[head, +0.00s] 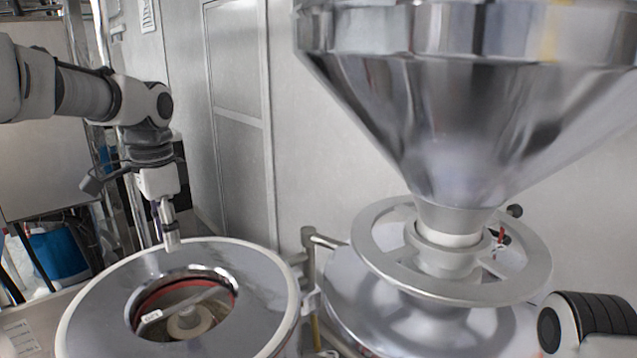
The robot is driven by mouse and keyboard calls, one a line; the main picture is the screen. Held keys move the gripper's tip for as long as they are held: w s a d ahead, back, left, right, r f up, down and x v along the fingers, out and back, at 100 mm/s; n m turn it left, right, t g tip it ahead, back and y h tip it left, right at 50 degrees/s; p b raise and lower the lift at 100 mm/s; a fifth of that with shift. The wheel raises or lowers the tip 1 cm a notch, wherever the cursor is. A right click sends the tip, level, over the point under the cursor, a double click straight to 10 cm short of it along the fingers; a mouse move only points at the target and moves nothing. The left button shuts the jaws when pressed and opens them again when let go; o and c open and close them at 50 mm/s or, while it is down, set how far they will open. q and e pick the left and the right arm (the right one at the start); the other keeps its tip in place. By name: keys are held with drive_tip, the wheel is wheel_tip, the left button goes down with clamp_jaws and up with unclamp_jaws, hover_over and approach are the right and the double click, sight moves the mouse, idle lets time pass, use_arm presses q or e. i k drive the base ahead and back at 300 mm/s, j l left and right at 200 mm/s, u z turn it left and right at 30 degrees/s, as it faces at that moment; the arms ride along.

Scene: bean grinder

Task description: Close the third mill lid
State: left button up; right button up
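A round grey mill (255,290) stands at the lower left with a pale outer rim. Its round central opening (188,318) is uncovered. A red ring lines the opening, and a bar and a pale hub show inside. I cannot make out a separate lid for it. My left gripper (171,243) points down just behind the opening, at the far part of the mill top. Its fingers look close together, seen from the side. I cannot tell whether they touch the mill or hold anything. My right gripper is out of view; part of my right arm shows at the lower right.
A large shiny metal hopper (450,110) on a ring-shaped frame (375,240) stands over a second round machine (365,305) at the right. A metal post (309,260) stands between the two machines. A blue container (60,253) is at the far left.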

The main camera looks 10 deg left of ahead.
sight(472, 105)
drive_tip(key=k+l, duration=0.8)
